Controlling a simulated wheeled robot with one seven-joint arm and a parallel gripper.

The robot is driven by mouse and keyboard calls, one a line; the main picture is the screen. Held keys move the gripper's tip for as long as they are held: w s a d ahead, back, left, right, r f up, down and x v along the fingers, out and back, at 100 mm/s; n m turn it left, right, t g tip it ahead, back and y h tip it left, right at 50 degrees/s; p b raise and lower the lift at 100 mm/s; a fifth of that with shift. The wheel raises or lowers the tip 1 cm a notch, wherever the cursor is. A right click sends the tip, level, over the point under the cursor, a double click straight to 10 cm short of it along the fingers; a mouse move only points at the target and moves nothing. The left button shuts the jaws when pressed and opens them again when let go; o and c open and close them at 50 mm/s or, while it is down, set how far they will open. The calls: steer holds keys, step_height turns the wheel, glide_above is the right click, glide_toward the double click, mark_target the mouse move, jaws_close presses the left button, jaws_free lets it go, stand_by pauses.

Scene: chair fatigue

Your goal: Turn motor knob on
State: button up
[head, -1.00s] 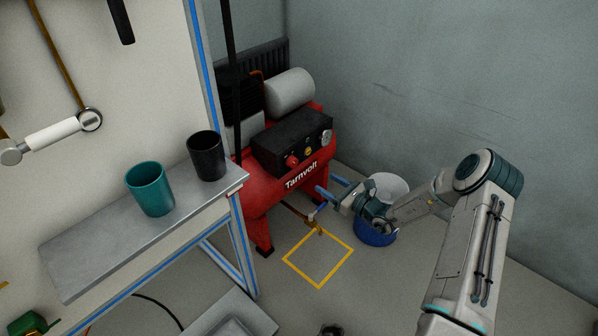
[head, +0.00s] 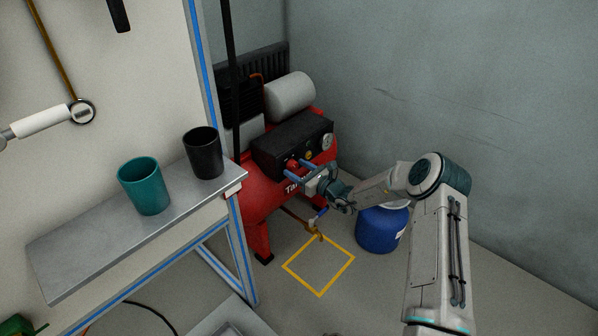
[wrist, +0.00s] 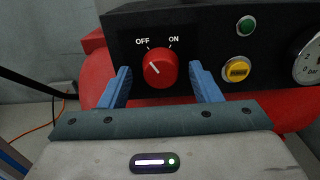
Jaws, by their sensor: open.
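The motor knob (wrist: 161,68) is a round red knob on the black control panel (wrist: 205,50), with OFF printed to its upper left and ON to its upper right. Its white line points up and left, toward OFF. In the head view the knob (head: 292,164) sits low on the left of the panel's front. My gripper (wrist: 160,84) is open, with one blue finger on each side of the knob in the wrist view. No contact shows between fingers and knob. In the head view my gripper (head: 301,169) is at the front of the red compressor (head: 262,196).
Right of the knob are a green button (wrist: 245,24), a yellow button (wrist: 237,69) and a pressure gauge (wrist: 308,62). A blue drum (head: 380,230) stands behind my arm. A metal bench (head: 120,225) with a teal cup (head: 145,186) and a black cup (head: 203,153) is at left.

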steer(key=c, duration=1)
steer(key=shift+m, duration=0.3)
steer(key=shift+r+m+p, duration=0.15)
steer(key=shift+m+p, duration=0.7)
steer(key=shift+m, duration=0.05)
steer(key=m+p, duration=0.1)
steer(key=m, duration=0.2)
steer(key=shift+m+p, duration=0.3)
steer(key=shift+p, duration=0.1)
steer(key=m+p, duration=0.1)
steer(key=m, duration=0.5)
steer(key=shift+p, duration=0.4)
